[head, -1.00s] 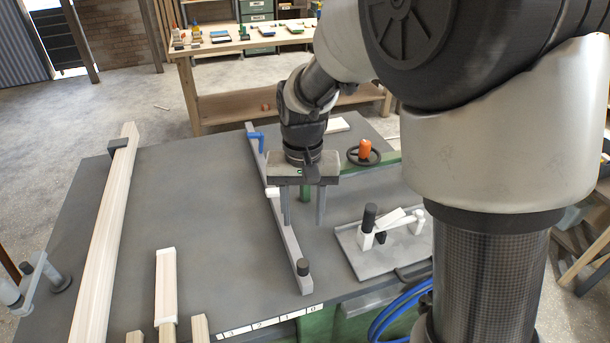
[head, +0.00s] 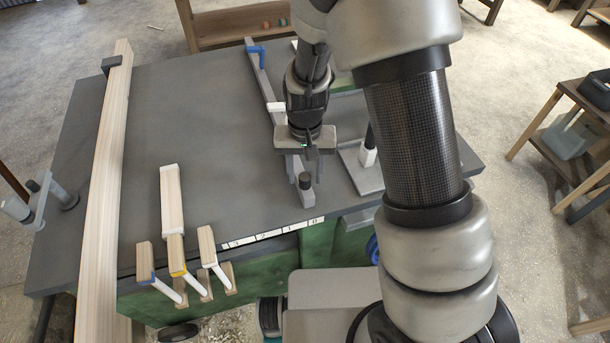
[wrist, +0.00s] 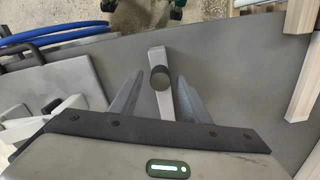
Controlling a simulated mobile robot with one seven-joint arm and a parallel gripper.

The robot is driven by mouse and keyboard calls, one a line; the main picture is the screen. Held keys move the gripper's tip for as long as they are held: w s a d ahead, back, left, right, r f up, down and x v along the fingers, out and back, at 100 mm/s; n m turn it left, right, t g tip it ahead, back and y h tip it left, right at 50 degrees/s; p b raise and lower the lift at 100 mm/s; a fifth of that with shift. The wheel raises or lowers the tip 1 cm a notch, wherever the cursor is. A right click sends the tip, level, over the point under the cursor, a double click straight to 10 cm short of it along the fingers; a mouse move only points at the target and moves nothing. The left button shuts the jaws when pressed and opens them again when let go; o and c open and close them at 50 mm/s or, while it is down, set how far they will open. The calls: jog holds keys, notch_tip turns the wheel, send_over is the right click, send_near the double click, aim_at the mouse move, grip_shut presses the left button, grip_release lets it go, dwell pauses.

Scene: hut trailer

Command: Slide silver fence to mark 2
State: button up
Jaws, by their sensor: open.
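The silver fence (head: 270,92) is a long grey bar lying across the dark table top, with a blue handle (head: 257,52) at its far end and a dark round knob (head: 305,181) near its front end. Its front end lies by mark 0 (head: 314,221) on the white scale strip. Mark 2 (head: 264,236) is further left on that strip. My gripper (head: 304,172) points down over the front part of the fence. In the wrist view its open fingers stand on either side of the fence (wrist: 157,56) and knob (wrist: 160,78), with gaps visible.
A long pale wooden beam (head: 105,170) lies along the table's left side. A grey plate with a clamp (head: 366,160) is just right of the fence.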

jog(key=shift+f, duration=0.55)
grip_shut()
jog(key=s+a, duration=0.1)
jog(key=a, duration=0.3)
jog(key=s+a, duration=0.1)
jog(key=a, duration=0.4)
jog(key=s+a+p, duration=0.1)
jog(key=s+a, duration=0.1)
jog(key=a, duration=0.2)
jog(key=shift+a, duration=0.3)
jog(key=shift+w, duration=0.1)
grip_release()
jog(key=shift+r, duration=0.1)
